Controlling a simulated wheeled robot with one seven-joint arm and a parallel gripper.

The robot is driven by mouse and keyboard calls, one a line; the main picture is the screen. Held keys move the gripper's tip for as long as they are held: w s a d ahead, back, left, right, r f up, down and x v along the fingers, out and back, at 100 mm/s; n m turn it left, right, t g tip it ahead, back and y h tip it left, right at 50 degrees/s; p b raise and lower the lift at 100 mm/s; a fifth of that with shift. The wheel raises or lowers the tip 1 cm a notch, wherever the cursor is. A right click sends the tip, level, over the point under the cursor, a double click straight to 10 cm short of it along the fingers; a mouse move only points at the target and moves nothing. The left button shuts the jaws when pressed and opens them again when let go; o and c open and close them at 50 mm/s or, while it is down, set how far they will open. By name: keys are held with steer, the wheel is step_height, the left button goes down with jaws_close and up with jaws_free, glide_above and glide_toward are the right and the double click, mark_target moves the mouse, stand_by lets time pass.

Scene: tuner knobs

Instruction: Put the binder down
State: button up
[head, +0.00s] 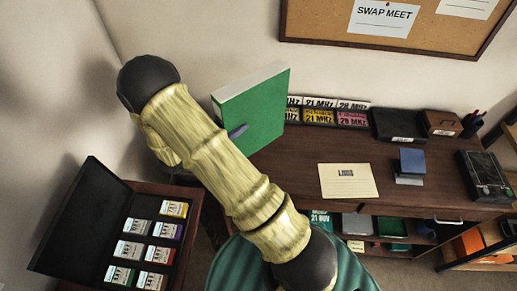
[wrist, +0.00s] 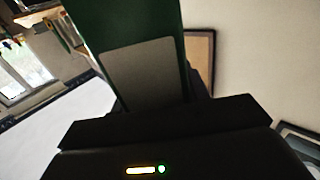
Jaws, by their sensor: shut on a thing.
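The green binder (head: 262,112) is upright in the head view, above the left part of the brown desk. Its pale page edge faces up and left. My arm crosses in front of it and hides its lower left part and most of my gripper. In the wrist view the binder (wrist: 165,25) rises from between the dark jaws of my gripper (wrist: 160,105), with a grey panel on its face. My gripper is shut on the binder. I cannot tell whether its bottom touches the desk.
The desk (head: 290,160) has clear room at its middle left. Behind are frequency cards (head: 320,110) in a rack and a black box (head: 398,125). An open black case (head: 85,215) holds cards at lower left.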

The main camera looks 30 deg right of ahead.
steer(key=shift+f+p, duration=0.6)
steer(key=shift+f, duration=2.25)
steer(key=shift+f+p, duration=0.6)
steer(key=shift+f, duration=1.35)
steer(key=shift+f, duration=0.15)
steer(key=o, duration=1.4)
steer(key=shift+a, duration=0.15)
